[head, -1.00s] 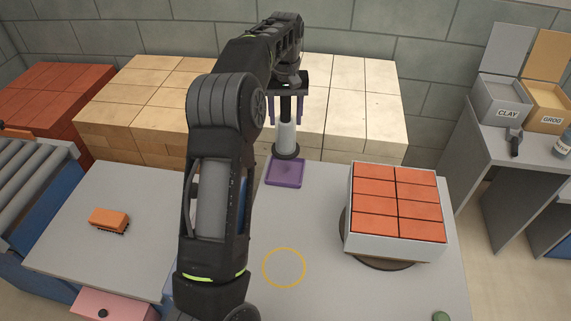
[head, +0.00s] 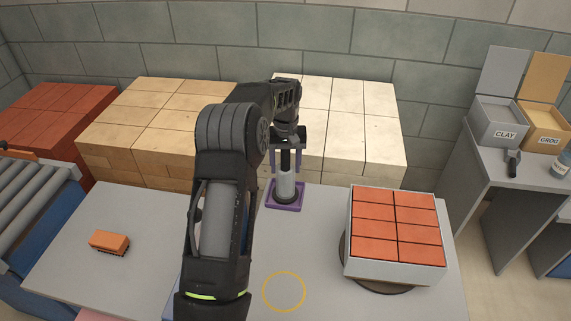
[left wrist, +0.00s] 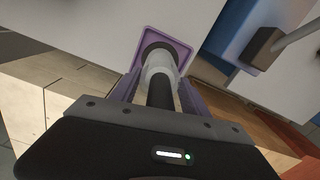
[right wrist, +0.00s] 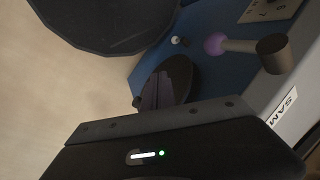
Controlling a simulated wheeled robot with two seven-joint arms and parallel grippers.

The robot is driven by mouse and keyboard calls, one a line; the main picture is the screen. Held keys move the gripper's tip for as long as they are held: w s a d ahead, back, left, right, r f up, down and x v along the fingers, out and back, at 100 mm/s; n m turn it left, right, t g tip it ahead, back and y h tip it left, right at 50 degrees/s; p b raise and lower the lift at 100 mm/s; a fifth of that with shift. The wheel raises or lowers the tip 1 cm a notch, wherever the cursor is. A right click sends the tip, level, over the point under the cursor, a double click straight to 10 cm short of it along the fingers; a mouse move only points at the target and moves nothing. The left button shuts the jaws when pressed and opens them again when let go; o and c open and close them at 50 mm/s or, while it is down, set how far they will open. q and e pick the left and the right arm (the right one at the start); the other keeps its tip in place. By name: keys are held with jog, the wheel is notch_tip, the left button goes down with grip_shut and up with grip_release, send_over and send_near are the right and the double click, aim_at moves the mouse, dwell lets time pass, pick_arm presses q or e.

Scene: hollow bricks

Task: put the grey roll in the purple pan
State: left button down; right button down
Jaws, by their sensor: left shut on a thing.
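The grey roll (head: 286,187) is a pale upright cylinder with a dark rod at its top and a dark disc at its foot. My left gripper (head: 286,178) is shut on it from above, its purple fingers on either side. The purple pan (head: 271,207) is a small square tray on the grey table, below the roll. In the left wrist view the roll (left wrist: 159,66) points into the pan (left wrist: 184,47). Whether its foot touches the pan floor is hard to tell. My right gripper (right wrist: 157,91) shows only in its wrist view, where its purple fingers are dim.
A white box of orange bricks (head: 398,225) stands on a dark round base at right. An orange brick (head: 109,242) lies at left. Pale brick stacks (head: 350,125) rise behind the table. A yellow ring (head: 284,291) marks clear table in front.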

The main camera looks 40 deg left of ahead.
pick_arm(q)
jog(key=shift+f, duration=0.15)
jog(key=shift+f, duration=0.2)
jog(key=c, duration=0.6)
grip_release()
jog(key=shift+o, duration=0.2)
jog(key=shift+r, duration=0.15)
notch_tip(320, 180, up, 12)
jog(key=shift+r, duration=0.1)
dwell(0.5)
